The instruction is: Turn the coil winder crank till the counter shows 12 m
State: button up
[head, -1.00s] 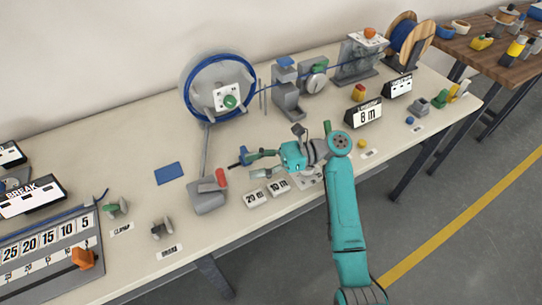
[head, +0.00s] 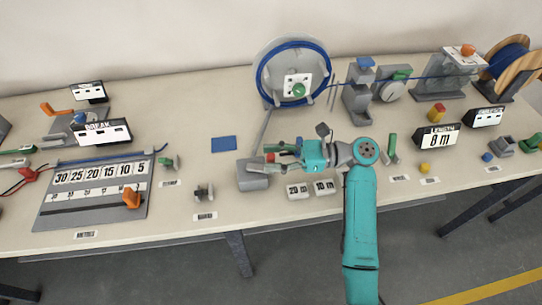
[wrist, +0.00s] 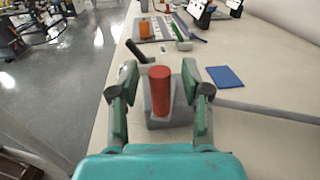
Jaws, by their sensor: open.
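The coil winder's reel (head: 291,88) carries blue hose and stands at the back of the table. Its grey crank box (head: 252,176) is joined to it by a thin rod. The red crank handle (wrist: 160,92) stands up from the box in the wrist view; it also shows in the head view (head: 270,157). My gripper (wrist: 160,75) is open, with one green-padded finger on each side of the red handle and visible gaps. In the head view my gripper (head: 277,157) is at the handle. The length counter (head: 438,137) reads 8 m.
Two white tiles (head: 298,190) lie just in front of my gripper. A blue pad (head: 223,144) lies left of the reel. A grey numbered board (head: 95,215) with an orange slider (head: 131,196) is at left. Blue hose runs right to a wooden spool (head: 512,60).

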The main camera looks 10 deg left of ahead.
jog(key=shift+a, duration=0.4)
grip_shut()
jog(key=shift+s+t, duration=0.15)
jog(key=shift+t, duration=0.15)
jog(key=shift+s+a+m+t+h, duration=0.45)
jog(key=shift+s+m+t+h, duration=0.4)
jog(key=shift+m+t, duration=1.5)
jog(key=shift+s+a+m+t+h, duration=0.5)
jog(key=shift+m+t+h, duration=0.9)
jog(key=shift+t, duration=1.65)
jog(key=shift+s+a+m+t+h, duration=0.4)
jog(key=shift+s+m+t+h, duration=0.35)
jog(key=shift+m+t, duration=1.7)
jog(key=shift+a+t+h, duration=0.15)
jog(key=shift+t+h, duration=0.45)
jog(key=shift+t, duration=0.15)
